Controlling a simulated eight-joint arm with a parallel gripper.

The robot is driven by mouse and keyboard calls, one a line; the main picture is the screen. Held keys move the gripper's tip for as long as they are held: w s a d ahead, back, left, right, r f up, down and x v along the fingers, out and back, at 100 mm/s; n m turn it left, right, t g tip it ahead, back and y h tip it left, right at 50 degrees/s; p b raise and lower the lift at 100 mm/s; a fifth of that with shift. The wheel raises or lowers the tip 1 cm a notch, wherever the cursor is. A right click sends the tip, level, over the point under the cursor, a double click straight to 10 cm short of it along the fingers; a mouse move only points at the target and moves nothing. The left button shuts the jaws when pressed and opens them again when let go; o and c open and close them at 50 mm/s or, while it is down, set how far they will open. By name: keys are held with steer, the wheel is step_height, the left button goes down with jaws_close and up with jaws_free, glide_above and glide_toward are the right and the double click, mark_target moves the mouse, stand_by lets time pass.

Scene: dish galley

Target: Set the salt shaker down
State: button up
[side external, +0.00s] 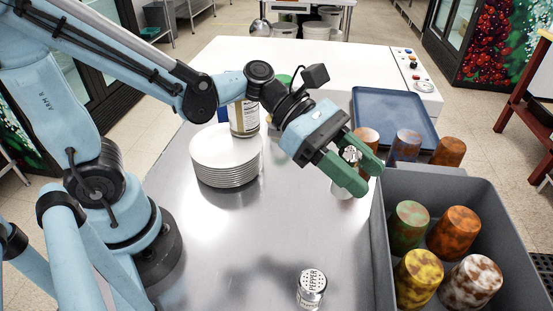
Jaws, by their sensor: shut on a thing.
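My gripper (356,173), with green fingers, is shut on the salt shaker (350,154) at the right of the steel counter, close to the grey bin. The shaker's silvery perforated top shows between the fingers, and a pale lower part shows beneath the near finger. It looks about upright. The fingers hide its middle, and I cannot tell whether its base touches the counter. A second shaker (311,289), silvery with a dark-lettered label, stands apart on the counter at the front.
A grey bin (383,262) with several mottled cups stands at the right. More cups (407,146) stand behind it, near a blue tray (390,110). A stack of white plates (225,160) and a labelled jar (244,119) stand at the back left. The front-middle counter is mostly clear.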

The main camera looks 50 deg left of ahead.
steer(key=w+a+r+n+t+y, duration=0.4)
steer(key=a+r+n, duration=0.1)
steer(key=a, duration=0.5)
steer(key=w+a+r+n+t+y, duration=0.4)
steer(key=a+r+n+t+y, duration=0.1)
steer(key=a, duration=0.6)
step_height(320, 180, up, 2)
steer(key=shift+n, duration=0.8)
steer(key=shift+d, duration=0.1)
